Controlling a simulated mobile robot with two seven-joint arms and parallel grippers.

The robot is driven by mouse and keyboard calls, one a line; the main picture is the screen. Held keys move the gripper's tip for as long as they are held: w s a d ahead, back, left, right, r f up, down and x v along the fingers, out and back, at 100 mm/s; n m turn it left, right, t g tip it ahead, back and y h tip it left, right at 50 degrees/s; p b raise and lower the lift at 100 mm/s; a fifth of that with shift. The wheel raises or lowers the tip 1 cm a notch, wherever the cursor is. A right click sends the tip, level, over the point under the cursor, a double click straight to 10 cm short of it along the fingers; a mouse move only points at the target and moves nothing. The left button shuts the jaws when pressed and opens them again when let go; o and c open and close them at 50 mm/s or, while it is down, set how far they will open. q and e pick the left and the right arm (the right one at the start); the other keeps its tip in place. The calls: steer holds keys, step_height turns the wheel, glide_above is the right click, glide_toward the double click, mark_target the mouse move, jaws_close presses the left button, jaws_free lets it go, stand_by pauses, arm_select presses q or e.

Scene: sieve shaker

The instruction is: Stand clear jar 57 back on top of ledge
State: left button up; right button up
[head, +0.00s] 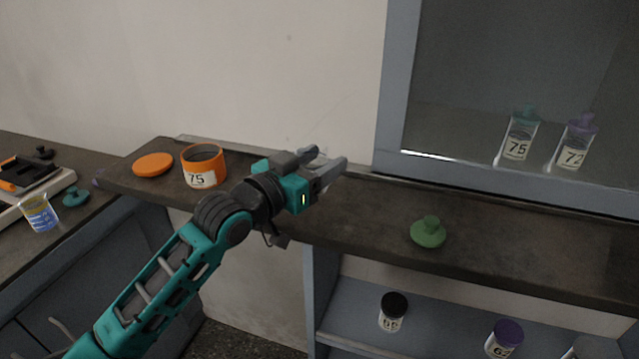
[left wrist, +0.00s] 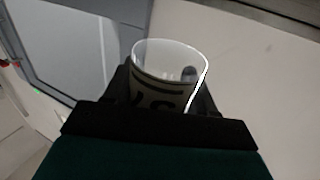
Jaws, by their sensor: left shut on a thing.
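My left gripper (head: 327,169) is above the dark ledge (head: 365,215), close to the wall. In the left wrist view it is shut on a clear jar (left wrist: 172,58). The jar's open rim faces the camera, and no lid is on it. A label with dark characters shows low on the jar, partly hidden by the gripper, so I cannot read it fully. In the head view I cannot make out the jar at the fingers. A green knobbed lid (head: 429,232) lies on the ledge to the right. My right gripper is not in view.
An open orange jar (head: 204,166) labelled 75 and an orange lid (head: 153,164) stand on the ledge's left part. Clear jars 75 (head: 517,142) and 72 (head: 574,148) stand in the cabinet. Lidded jars (head: 393,312) stand on the lower shelf. The ledge around the green lid is clear.

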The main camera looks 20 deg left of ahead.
arm_select(q)
step_height(320, 180, down, 3)
steer(key=shift+f+b, duration=0.1)
steer(key=shift+b, duration=0.2)
steer(key=shift+f, duration=0.3)
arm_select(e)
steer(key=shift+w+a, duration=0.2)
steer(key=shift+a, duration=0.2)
arm_select(q)
steer(key=shift+f, duration=0.15)
steer(key=o, duration=1.1)
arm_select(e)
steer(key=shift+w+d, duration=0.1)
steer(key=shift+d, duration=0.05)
